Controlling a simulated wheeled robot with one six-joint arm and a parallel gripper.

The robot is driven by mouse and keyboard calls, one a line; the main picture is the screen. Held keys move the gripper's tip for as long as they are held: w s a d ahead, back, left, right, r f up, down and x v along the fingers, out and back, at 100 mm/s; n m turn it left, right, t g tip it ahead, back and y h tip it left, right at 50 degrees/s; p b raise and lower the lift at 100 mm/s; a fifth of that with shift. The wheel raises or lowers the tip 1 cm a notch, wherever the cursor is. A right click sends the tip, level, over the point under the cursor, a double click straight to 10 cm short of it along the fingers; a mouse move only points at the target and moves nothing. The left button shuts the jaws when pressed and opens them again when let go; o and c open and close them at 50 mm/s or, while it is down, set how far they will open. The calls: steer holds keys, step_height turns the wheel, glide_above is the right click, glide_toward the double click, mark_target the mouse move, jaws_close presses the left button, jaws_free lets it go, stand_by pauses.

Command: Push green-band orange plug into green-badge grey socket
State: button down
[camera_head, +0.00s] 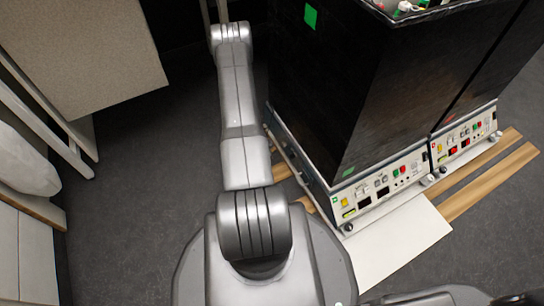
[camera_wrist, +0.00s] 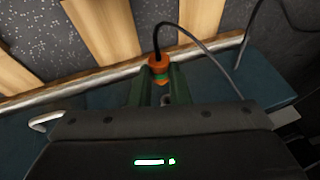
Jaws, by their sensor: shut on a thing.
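In the wrist view, my gripper (camera_wrist: 160,92) is shut on the orange plug (camera_wrist: 159,63), which shows between the two dark green fingers. A green band (camera_wrist: 161,77) shows on the plug just below its orange part. A dark cable rises from the plug's top and curves to the right. A small grey round part (camera_wrist: 166,100) shows between the fingers under the plug; I cannot tell whether it is a socket. No green-badged socket can be made out for sure. In the head view, my arm reaches away from me and its gripper is not visible.
A tall black bioreactor cabinet (camera_head: 335,90) with green patches and a white control panel (camera_head: 380,190) stands right of my arm, on wooden strips (camera_head: 490,180) and a white sheet (camera_head: 400,245). A beige panel (camera_head: 80,50) is at left. Dark floor (camera_head: 140,190) lies open between.

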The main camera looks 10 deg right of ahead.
steer(key=shift+w, duration=0.35)
steer(key=shift+w+d+p, duration=0.3)
steer(key=shift+d, duration=0.65)
steer(key=shift+w+d+p, duration=0.3)
steer(key=shift+d, duration=0.6)
steer(key=shift+w+d, duration=0.2)
steer(key=shift+d, duration=0.3)
steer(key=shift+w+d, duration=0.2)
steer(key=shift+d, duration=0.3)
stand_by(0.4)
steer(key=c, duration=1.3)
jaws_free()
steer(key=p+v, duration=0.3)
steer(key=v, duration=1.1)
steer(key=shift+p, duration=0.35)
steer(key=shift+d, duration=0.1)
